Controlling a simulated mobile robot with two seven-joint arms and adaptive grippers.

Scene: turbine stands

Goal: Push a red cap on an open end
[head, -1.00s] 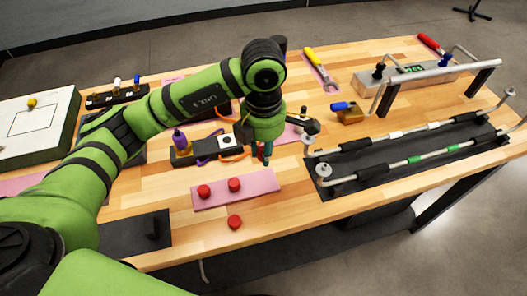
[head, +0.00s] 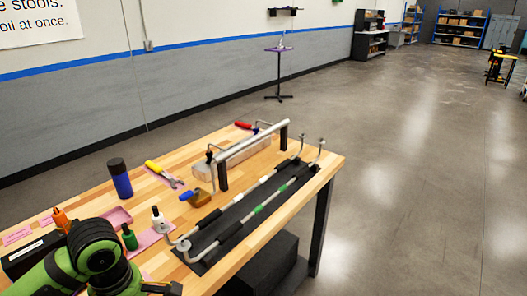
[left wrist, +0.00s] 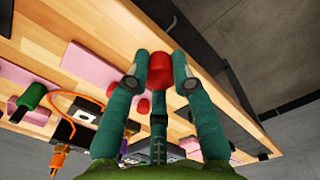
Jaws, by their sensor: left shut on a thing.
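A red cap (left wrist: 158,70) is between the teal fingertips of my left gripper (left wrist: 158,84) in the left wrist view; the fingers are closed on it. Two grey tubes lie on a black mat (head: 205,265) in the head view: one with white bands (head: 237,208) and one with green bands (head: 228,233). Their ends turn up into grey fittings, near (head: 183,244) and far (head: 320,143); I cannot tell which are open, and no red shows on them. In the head view my left arm is at the lower left, its fingers out of sight. My right gripper is not in view.
A thick metal pipe on black posts (head: 250,146) stands behind the tubes. A blue bottle (head: 120,180), yellow-handled tool (head: 160,170), green bottle (head: 129,238) and white bottle (head: 158,218) stand or lie nearby. The table's right edge borders open floor.

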